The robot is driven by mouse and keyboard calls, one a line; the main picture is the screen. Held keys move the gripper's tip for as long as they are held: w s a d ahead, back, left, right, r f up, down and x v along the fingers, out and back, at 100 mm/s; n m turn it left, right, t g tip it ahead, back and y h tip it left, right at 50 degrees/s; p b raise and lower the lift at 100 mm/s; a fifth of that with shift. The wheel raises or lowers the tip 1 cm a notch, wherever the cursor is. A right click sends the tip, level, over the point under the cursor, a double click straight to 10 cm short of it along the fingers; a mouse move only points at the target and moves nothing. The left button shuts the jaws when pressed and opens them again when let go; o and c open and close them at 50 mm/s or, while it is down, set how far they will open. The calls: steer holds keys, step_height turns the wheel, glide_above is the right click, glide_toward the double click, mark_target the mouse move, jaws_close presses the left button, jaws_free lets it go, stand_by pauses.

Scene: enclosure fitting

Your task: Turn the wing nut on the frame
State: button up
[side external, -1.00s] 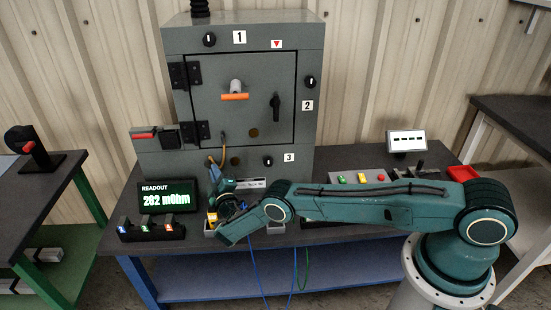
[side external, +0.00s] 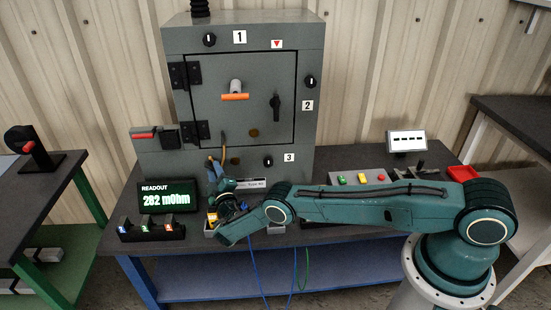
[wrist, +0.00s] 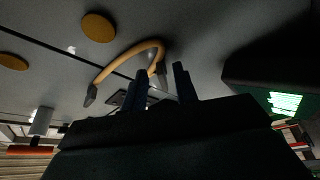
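My gripper (wrist: 161,82) is just in front of the lower part of the enclosure (side external: 300,90). In the wrist view its two dark fingers stand apart. The curved tan strap (wrist: 128,54) runs from a dark end at the left to an end beside and between the fingertips. The strap also shows in the side view (side external: 224,139), bridging the door's lower edge and the frame below it. I cannot make out the wing nut clearly; the small dark shape at the strap's end between my fingers is too dim to identify. No grip on it shows.
The readout (side external: 168,198) beside my gripper shows 282 mOhm. Two round gold discs (wrist: 99,27) are near the strap. The door has an orange-handled fitting (side external: 235,96) and a black handle (side external: 275,103). A black block with several coloured switches (side external: 150,231) stands at the bench's front left.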

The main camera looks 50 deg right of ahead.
steer(key=shift+r, duration=0.1)
steer(key=shift+a+r, duration=0.1)
steer(key=shift+r, duration=0.6)
steer(key=o, duration=0.7)
step_height(320, 180, up, 6)
steer(key=shift+w+r, duration=0.1)
steer(key=shift+w, duration=0.05)
steer(key=shift+r, duration=0.5)
steer(key=c, duration=0.7)
steer(key=shift+r, duration=5.6)
steer(key=shift+r, duration=0.1)
